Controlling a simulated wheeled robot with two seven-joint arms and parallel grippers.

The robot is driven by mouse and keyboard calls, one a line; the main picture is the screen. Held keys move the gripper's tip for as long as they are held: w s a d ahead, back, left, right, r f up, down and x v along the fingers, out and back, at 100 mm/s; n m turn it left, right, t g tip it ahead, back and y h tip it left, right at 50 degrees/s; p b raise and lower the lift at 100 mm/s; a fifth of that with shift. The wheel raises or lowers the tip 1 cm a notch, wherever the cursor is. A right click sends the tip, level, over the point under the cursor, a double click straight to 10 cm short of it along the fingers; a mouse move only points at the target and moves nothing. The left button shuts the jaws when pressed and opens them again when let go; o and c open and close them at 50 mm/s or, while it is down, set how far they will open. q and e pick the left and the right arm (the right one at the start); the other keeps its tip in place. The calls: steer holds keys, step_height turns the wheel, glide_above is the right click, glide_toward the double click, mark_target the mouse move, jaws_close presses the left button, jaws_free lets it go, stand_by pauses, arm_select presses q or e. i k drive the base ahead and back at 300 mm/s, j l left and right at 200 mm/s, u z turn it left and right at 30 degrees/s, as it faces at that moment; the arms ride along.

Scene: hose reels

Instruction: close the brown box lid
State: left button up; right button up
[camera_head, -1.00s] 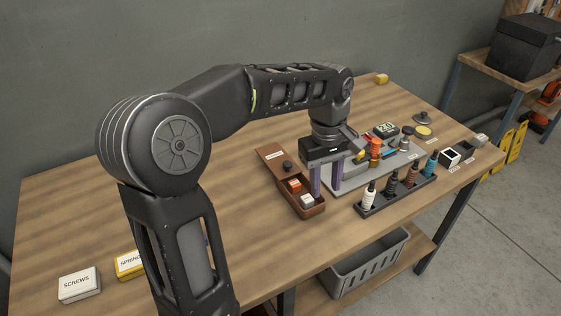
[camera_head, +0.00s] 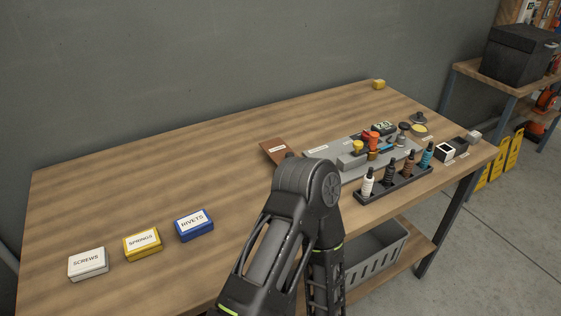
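The brown box's lid (camera_head: 272,148), with a white label on it, shows in the head view just beyond my arm's elbow. It appears to stand open, leaning back. The rest of the brown box is hidden behind my arm, so its contents are not visible. My arm rises from the bottom of the picture, bends at the elbow in front of the box, and runs down again past the table's front edge. Neither of my grippers is in view.
Screws (camera_head: 88,264), springs (camera_head: 142,243) and rivets (camera_head: 194,225) boxes stand at the left of the table (camera_head: 130,190). A grey tray with coloured parts (camera_head: 322,151) and a black rack of bottles (camera_head: 400,188) are at the right. A grey bin (camera_head: 378,258) is below.

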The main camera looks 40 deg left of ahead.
mark_target(276, 148)
steer(key=i+l, duration=0.1)
steer(key=l, duration=0.2)
steer(key=i+l, duration=0.1)
steer(key=l, duration=0.25)
steer(key=i+l, duration=0.1)
steer(key=l, duration=0.2)
steer(key=u, duration=1.6)
steer(key=l, duration=0.1)
